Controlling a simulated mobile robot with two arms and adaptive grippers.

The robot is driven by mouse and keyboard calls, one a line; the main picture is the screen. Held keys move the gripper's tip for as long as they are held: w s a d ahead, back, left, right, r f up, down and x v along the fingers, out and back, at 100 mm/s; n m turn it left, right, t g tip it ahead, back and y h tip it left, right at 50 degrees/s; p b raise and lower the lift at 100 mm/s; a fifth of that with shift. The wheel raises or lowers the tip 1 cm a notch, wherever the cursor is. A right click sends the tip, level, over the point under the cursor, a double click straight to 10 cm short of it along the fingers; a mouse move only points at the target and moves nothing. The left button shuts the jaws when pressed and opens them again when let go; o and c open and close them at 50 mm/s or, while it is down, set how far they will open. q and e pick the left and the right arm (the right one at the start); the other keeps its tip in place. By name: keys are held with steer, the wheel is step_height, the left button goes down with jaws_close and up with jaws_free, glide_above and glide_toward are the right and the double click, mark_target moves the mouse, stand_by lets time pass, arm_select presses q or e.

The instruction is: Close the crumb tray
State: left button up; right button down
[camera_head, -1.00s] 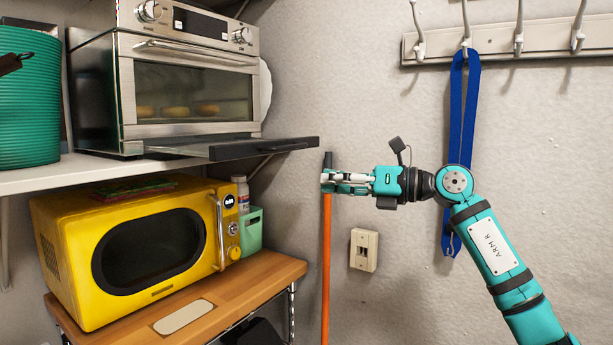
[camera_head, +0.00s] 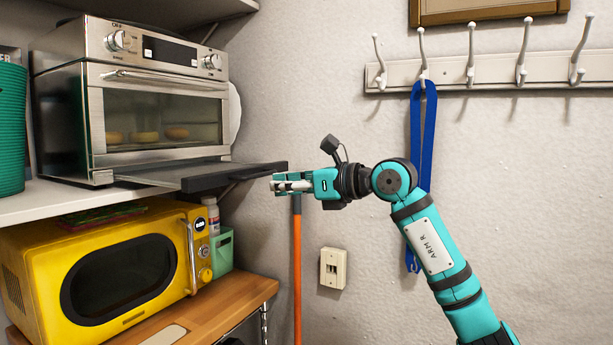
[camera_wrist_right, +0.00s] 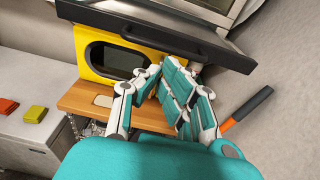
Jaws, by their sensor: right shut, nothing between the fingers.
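The crumb tray (camera_head: 190,174) sticks out from under the silver toaster oven (camera_head: 150,100), pulled open toward the right. Its dark front bar (camera_head: 235,177) faces my right gripper (camera_head: 275,184). In the right wrist view the tray's dark bar (camera_wrist_right: 160,36) crosses the top, beyond the fingertips (camera_wrist_right: 160,66). My right gripper is shut and empty, close to the end of the bar and slightly below it. I cannot tell if they touch. My left gripper is not in view.
A yellow microwave (camera_head: 120,270) stands on a wooden top (camera_head: 235,298) below the white shelf (camera_head: 50,203). An orange pole (camera_head: 297,270) leans by the wall under my right gripper. A blue strap (camera_head: 421,140) hangs from the hook rack (camera_head: 450,73).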

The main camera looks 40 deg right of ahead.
steer(key=shift+w+a+r, duration=0.25)
steer(key=shift+w+a, duration=0.2)
steer(key=shift+w, duration=0.3)
steer(key=shift+d, duration=0.1)
